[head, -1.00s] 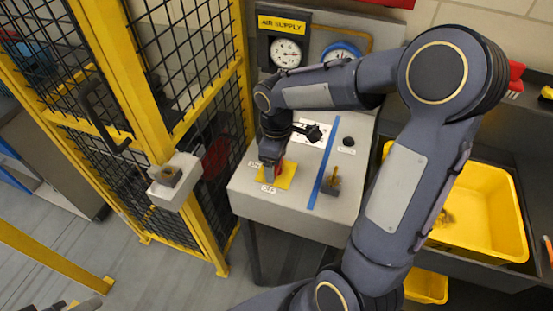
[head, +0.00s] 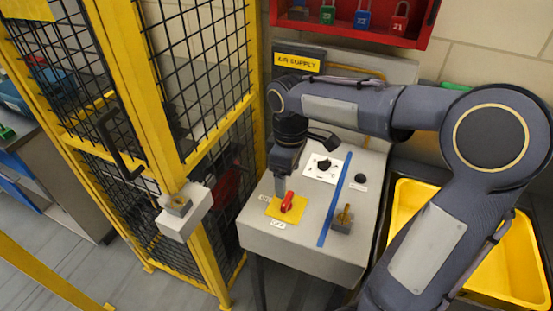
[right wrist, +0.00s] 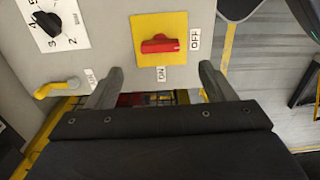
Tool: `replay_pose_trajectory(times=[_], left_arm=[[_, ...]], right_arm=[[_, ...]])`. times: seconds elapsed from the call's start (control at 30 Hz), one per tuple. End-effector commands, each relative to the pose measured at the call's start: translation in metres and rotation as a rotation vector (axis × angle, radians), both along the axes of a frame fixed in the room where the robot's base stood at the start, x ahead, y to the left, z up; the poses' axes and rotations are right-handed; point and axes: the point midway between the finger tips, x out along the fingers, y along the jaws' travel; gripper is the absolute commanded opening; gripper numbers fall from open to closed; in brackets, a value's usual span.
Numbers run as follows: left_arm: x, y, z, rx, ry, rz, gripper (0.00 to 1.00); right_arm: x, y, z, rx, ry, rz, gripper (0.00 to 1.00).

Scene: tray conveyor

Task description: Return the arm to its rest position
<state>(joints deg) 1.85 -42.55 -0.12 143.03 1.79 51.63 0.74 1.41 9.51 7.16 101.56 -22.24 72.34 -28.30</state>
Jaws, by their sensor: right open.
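My right arm (head: 430,215) reaches over the grey control panel from the right. Its right gripper (head: 281,186) hangs just above and behind the red switch (head: 287,201). In the right wrist view the gripper (right wrist: 160,88) shows two fingers spread apart with nothing between them. The red switch (right wrist: 160,44) sits on a yellow plate (right wrist: 175,22), clear of the fingers. Its handle lies in line with the OFF label (right wrist: 195,40); the ON label (right wrist: 160,73) is at a right angle to it. My left gripper is not in view.
A yellow mesh cage (head: 150,120) with a latch box (head: 187,213) stands left. A yellow bin (head: 405,195) is right. A red lock rack (head: 350,38) hangs above.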

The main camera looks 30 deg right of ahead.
Motion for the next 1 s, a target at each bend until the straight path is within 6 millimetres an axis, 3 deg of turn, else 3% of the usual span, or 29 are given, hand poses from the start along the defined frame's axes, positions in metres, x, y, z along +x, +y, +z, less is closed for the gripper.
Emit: replay_pose_trajectory(times=[0.27, 0.37, 0.5, 0.7, 0.8, 1.0], left_arm=[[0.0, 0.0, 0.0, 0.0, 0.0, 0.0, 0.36], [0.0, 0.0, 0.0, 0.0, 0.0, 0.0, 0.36], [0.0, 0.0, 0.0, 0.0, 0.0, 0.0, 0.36], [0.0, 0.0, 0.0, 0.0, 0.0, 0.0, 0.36], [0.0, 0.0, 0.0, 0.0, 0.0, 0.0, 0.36], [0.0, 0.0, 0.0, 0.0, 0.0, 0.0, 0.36]], right_arm=[[-0.008, -0.001, 0.004, 0.012, -0.018, -0.031, 0.76], [-0.032, 0.0, 0.012, 0.056, -0.064, -0.124, 0.76], [-0.083, 0.006, 0.019, 0.173, -0.159, -0.341, 0.76], [-0.143, 0.026, 0.011, 0.376, -0.269, -0.651, 0.76], [-0.16, 0.035, 0.004, 0.457, -0.299, -0.756, 0.76], [-0.172, 0.043, -0.003, 0.528, -0.321, -0.845, 0.76]])
